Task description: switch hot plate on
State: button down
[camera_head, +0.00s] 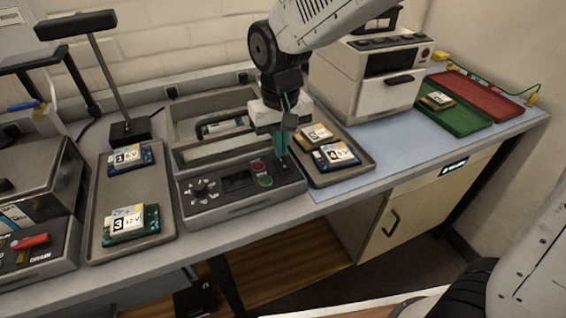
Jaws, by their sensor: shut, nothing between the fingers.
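The hot plate (237,206) is a grey unit in the middle of the bench, with a recessed framed bed behind a sloped front panel. The panel carries a black dial with small buttons around it, a dark display (238,180), a red button (258,166) and a green button (265,181). My gripper (283,161) points down over the right end of the panel, its teal fingers shut and empty. The fingertips are just right of the two buttons. I cannot tell whether they touch the panel.
A left tray (97,210) holds boards marked 1 and 3. A right tray (357,172) holds two boards, one marked 4. A white oven-like box (352,100) stands behind it. Green (470,122) and red (490,90) trays lie at the far right. The blue mat (400,150) has free room.

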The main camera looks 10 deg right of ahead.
aim_at(290, 169)
jog(key=shift+f, duration=0.85)
jog(key=shift+r, duration=3.55)
jog(key=shift+s+d+f, duration=0.15)
jog(key=shift+s, duration=0.1)
jog(key=shift+s+d+f+n+g, duration=0.2)
jog(key=shift+s+d, duration=0.15)
jog(key=shift+s, duration=0.15)
jog(key=shift+s+d+f+n+g, duration=0.1)
jog(key=shift+s+d+f+g, duration=0.15)
jog(key=shift+s, duration=0.25)
jog(key=s+d+r+m+t, duration=0.1)
jog(key=s+d+r+m, duration=0.1)
jog(key=s+d, duration=0.6)
jog(key=s+d+r+m+t, duration=0.1)
jog(key=s+d+r, duration=0.2)
jog(key=s+d, duration=0.6)
jog(key=shift+d+m, duration=0.4)
jog(key=shift+d, duration=0.8)
